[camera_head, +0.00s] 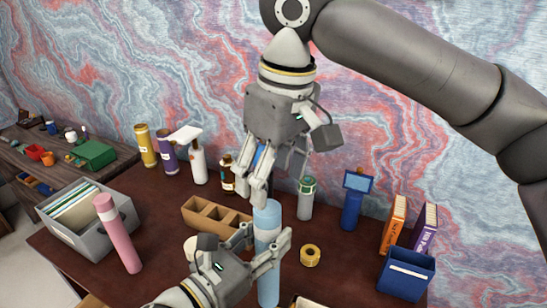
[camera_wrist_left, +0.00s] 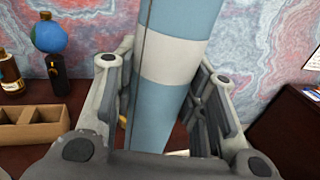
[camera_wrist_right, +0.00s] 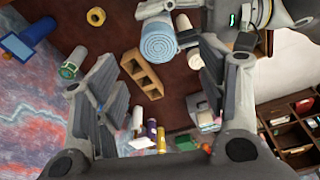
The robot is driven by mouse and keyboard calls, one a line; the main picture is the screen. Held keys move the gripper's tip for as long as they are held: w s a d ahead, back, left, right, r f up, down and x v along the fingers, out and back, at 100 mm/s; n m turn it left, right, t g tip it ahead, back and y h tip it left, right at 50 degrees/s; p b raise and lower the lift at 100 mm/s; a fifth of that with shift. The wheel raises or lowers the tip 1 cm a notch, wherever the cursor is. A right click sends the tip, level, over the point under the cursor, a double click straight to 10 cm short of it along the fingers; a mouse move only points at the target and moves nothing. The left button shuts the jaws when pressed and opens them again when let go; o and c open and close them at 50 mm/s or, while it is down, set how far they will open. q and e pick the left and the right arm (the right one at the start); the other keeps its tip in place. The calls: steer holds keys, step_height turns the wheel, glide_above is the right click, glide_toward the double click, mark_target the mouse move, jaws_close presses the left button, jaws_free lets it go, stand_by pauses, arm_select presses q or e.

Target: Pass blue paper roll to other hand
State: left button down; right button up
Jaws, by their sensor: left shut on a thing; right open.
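The blue paper roll (camera_head: 268,216) is a light blue upright cylinder with a white band. In the left wrist view the roll (camera_wrist_left: 176,70) stands between the fingers. My right gripper (camera_head: 262,190) is open and points down just above the top of the roll. In the right wrist view the spiral top end of the roll (camera_wrist_right: 159,40) shows ahead of the open fingers (camera_wrist_right: 155,85), with nothing between them. I cannot tell whether the roll's lower end touches the desk.
A pink roll (camera_head: 118,232) leans by a grey file box (camera_head: 92,240) at the left. A wooden compartment tray (camera_head: 200,215), yellow tape (camera_head: 310,255) and blue bin (camera_head: 406,274) stand near the roll. Several bottles line the back by the wall.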

mark_target(267, 208)
steer(key=f, duration=0.6)
steer(key=w+a+f, duration=0.1)
steer(key=f, duration=0.2)
steer(key=shift+a, duration=0.1)
steer(key=c, duration=1.2)
arm_select(q)
steer(key=c, duration=0.8)
jaws_free()
